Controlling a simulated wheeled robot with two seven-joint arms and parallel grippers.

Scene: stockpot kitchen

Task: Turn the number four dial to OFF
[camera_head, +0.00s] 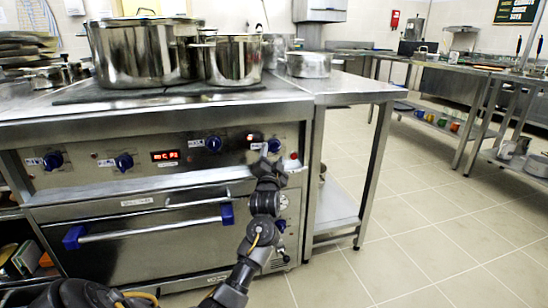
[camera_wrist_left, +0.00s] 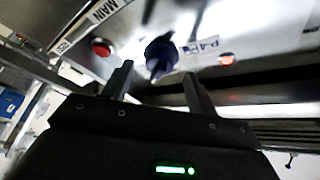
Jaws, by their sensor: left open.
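The number four dial (camera_head: 274,145) is a blue knob at the right end of the stove's front panel. In the left wrist view the same blue dial (camera_wrist_left: 161,55) has a label reading P4 (camera_wrist_left: 204,45) beside it. My left gripper (camera_head: 268,164) is at the panel, just below and in front of the dial. In the wrist view the left gripper's (camera_wrist_left: 158,78) fingers are apart and the dial shows between and just beyond their tips. I see no clear contact. The dial's pointer setting is too small to read. My right gripper is not in view.
A red button (camera_head: 293,156) sits right of the dial and a lit red lamp (camera_head: 250,137) left of it. More blue dials (camera_head: 213,144) and a red display (camera_head: 165,156) line the panel. An oven handle (camera_head: 155,226) juts out below. Stockpots (camera_head: 236,61) stand on top.

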